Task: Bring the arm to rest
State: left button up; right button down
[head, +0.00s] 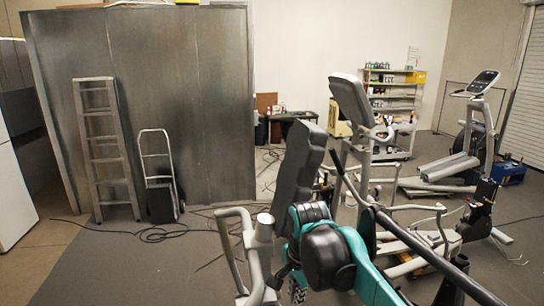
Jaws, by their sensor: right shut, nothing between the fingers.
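My right arm (362,262), teal with black joints, fills the lower middle of the head view. My left gripper does not show.
A grey elliptical machine (350,98) stands close behind the arm, and another exercise machine (484,82) stands farther right. A ladder (105,150) and a hand truck (160,180) lean on a metal wall. Cables cross the floor; the lower left floor (110,265) is mostly clear.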

jog(key=s+d+f+n+t, duration=0.5)
jog(key=s+d+f+n, duration=0.6)
jog(key=s, duration=0.3)
notch_tip(320, 180, down, 38)
jog(key=d+b, duration=0.1)
jog(key=b, duration=3.8)
jog(key=shift+s+d+f+n, duration=0.15)
jog(key=shift+f+n, duration=0.1)
jog(key=shift+n, duration=0.15)
